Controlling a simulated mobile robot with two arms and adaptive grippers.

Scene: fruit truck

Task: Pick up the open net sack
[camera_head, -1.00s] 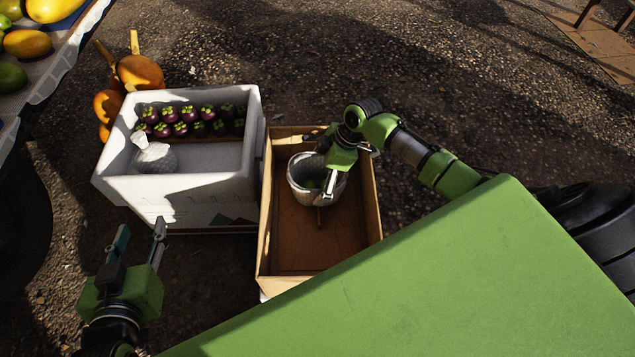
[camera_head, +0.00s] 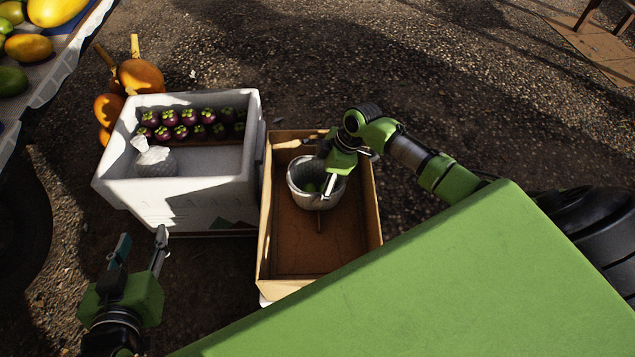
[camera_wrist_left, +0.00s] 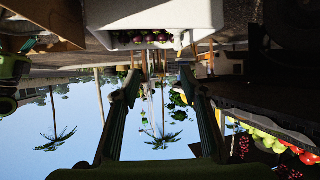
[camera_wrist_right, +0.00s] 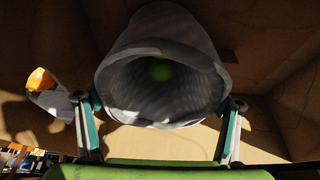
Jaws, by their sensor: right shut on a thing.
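The open net sack (camera_head: 297,190) is a pale grey-white, round-mouthed sack in the cardboard box, in the head view. Its mouth faces up, and something green shows inside. My right gripper (camera_head: 327,193) is shut on the sack at its right side. In the right wrist view the sack (camera_wrist_right: 160,40) fills the space between the two fingertips (camera_wrist_right: 160,100), with a green round thing inside. I cannot tell whether its base touches the box floor. My left gripper (camera_head: 141,241) is open and empty, in front of the white foam box; its spread fingers show in the left wrist view (camera_wrist_left: 160,78).
The cardboard box (camera_head: 372,205) has walls close around the sack; its front floor is bare. The white foam box (camera_head: 195,190) beside it holds mangosteens (camera_head: 190,118) and a closed white net sack (camera_head: 155,160). Orange fruits (camera_head: 140,75) lie behind. A fruit table (camera_head: 60,70) stands at upper left.

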